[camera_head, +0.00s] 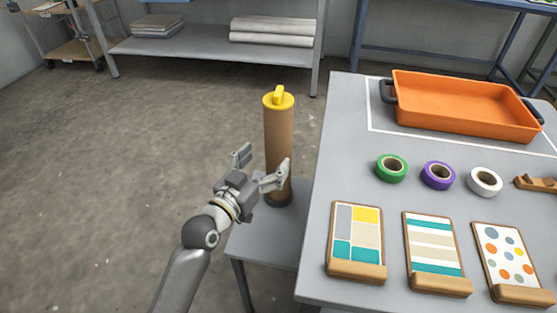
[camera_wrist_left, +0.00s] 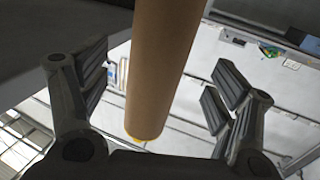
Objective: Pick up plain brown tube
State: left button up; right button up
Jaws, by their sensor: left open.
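The plain brown tube (camera_head: 278,137) stands upright on a small grey side table (camera_head: 262,239). It has a yellow cap with a raised handle on top and a dark base at its foot. My left gripper (camera_head: 261,168) is open at about the lower half of the tube, with one finger to its left and the other overlapping its front in the head view. In the left wrist view the tube (camera_wrist_left: 160,70) shows between the two open fingers, with clear gaps on both sides. My right gripper is in neither view.
A large grey table (camera_head: 348,123) beside the tube holds an orange tray (camera_head: 465,100), green (camera_head: 391,168), purple and white tape rolls, and several patterned boards (camera_head: 355,240). A shelf with stacked sheets (camera_head: 270,31) stands behind. The floor at left is clear.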

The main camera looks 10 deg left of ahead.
aim_at(272, 154)
pick_arm(q)
jog(key=shift+x, duration=0.85)
jog(key=shift+f+b+x, duration=0.2)
jog(key=shift+b+x, duration=0.3)
jog(key=shift+x, duration=1.75)
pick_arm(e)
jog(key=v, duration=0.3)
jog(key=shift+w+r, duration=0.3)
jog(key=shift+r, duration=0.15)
pick_arm(q)
jog(key=shift+c, duration=0.3)
jog(key=c, duration=1)
jog(key=shift+c, duration=0.8)
jog(key=shift+r, duration=0.2)
